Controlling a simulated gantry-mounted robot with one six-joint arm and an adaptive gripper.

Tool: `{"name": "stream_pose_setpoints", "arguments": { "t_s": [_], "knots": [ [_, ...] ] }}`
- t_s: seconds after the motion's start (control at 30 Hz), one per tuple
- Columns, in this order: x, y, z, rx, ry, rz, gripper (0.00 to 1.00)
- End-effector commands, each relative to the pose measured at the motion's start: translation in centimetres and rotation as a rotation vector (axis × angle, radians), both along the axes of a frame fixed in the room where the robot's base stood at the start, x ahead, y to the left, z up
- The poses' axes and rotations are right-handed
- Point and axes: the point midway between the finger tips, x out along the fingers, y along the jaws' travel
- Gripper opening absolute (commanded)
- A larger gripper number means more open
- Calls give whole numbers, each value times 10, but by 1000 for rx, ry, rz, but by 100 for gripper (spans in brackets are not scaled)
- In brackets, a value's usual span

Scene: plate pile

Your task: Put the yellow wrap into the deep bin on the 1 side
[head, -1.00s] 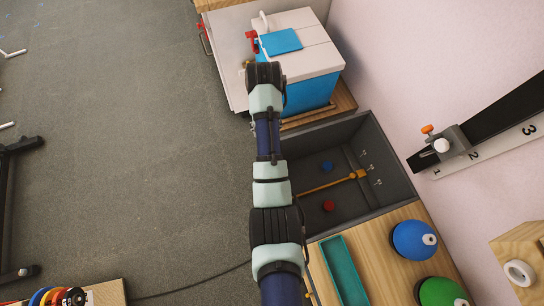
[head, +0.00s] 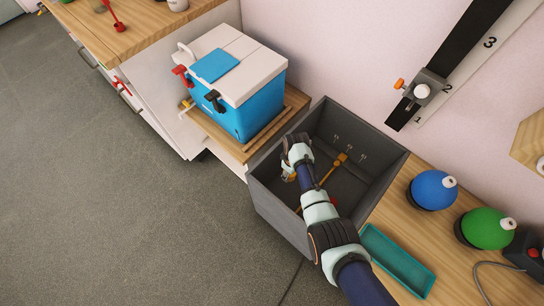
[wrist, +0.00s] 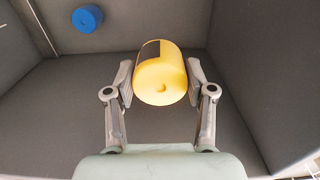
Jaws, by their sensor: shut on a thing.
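The yellow wrap (wrist: 163,82) is a short yellow cylinder with a dark patch on its side. It sits between the two fingers of my gripper (wrist: 161,84), which is shut on it. The deep bin (head: 268,208) is a dark grey open box. Its walls and floor (wrist: 55,105) surround the wrap in the wrist view. In the head view my gripper (head: 290,176) is over the bin's left part, and my arm hides most of the wrap. I cannot tell the wrap's height above the floor.
A blue cooler (head: 245,110) stands left of the bin. A teal tray (head: 398,262) and blue (head: 433,190) and green (head: 486,228) domes stand right.

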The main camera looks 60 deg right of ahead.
Motion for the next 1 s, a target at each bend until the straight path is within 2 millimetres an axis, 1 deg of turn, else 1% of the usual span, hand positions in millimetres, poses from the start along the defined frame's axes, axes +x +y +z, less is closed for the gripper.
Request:
{"name": "stream_pose_setpoints", "arguments": {
  "t_s": [0.03,0.17,0.27,0.53,0.63,0.7,0.77,0.93,1.0],
  "knots": [
    [-6,-3,-5,1,1,-5,14],
    [-8,-4,-8,0,0,-4,14],
    [-7,-3,-26,1,2,-4,14],
    [-6,-3,-119,1,2,-4,14],
    [-6,-3,-147,1,1,-4,14],
    [-6,-3,-158,0,1,-4,14],
    [-6,-3,-163,0,0,-4,14],
    [-6,-3,-163,-1,-1,-4,14],
    [-6,-3,-169,0,0,-4,14]
  ]
}}
